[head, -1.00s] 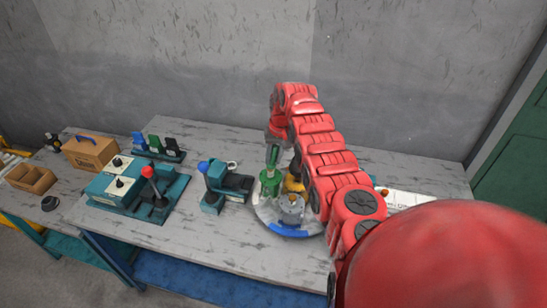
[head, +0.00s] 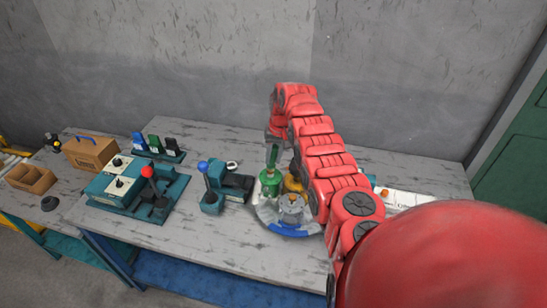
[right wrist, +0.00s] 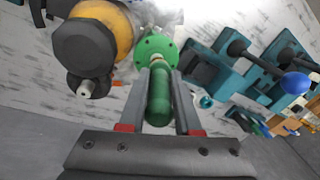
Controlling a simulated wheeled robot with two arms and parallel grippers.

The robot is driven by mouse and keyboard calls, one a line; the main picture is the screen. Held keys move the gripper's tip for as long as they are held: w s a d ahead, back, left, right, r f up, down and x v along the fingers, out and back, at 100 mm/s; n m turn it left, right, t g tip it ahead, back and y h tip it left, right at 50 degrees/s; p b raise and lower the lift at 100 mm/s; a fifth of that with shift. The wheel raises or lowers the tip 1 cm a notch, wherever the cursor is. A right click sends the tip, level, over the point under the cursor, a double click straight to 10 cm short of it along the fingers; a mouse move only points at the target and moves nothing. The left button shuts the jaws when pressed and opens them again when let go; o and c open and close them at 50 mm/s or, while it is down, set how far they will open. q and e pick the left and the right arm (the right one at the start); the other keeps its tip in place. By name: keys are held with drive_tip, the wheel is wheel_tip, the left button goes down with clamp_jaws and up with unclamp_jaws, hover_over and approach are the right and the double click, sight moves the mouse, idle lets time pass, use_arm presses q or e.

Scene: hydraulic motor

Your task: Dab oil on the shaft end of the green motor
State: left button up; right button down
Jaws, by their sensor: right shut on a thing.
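The green motor (head: 270,181) stands upright on a round turntable (head: 272,224), beside a yellow motor (head: 292,184) and a grey motor (head: 291,205). In the right wrist view the green motor shows as a round green flange (right wrist: 155,49) with bolt holes. My right gripper (right wrist: 160,76) is shut on a green oil dabber (right wrist: 159,103), a rounded cylinder between its fingers. The dabber (head: 272,156) is above the green motor in the head view. Its tip is close to the flange centre; whether it touches the shaft end cannot be told. My left gripper is not in view.
The yellow motor (right wrist: 108,30) is close to the left finger in the wrist view. A teal fixture with a blue-knobbed lever (head: 209,184) stands left of the turntable. A teal control box (head: 124,182), a rack (head: 163,153) and a wooden box (head: 91,152) are farther left.

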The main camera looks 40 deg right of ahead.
wheel_tip(320, 180, up, 2)
drive_tip(key=shift+w+p, duration=0.1)
drive_tip(key=shift+p, duration=0.25)
drive_tip(key=shift+r, duration=2.45)
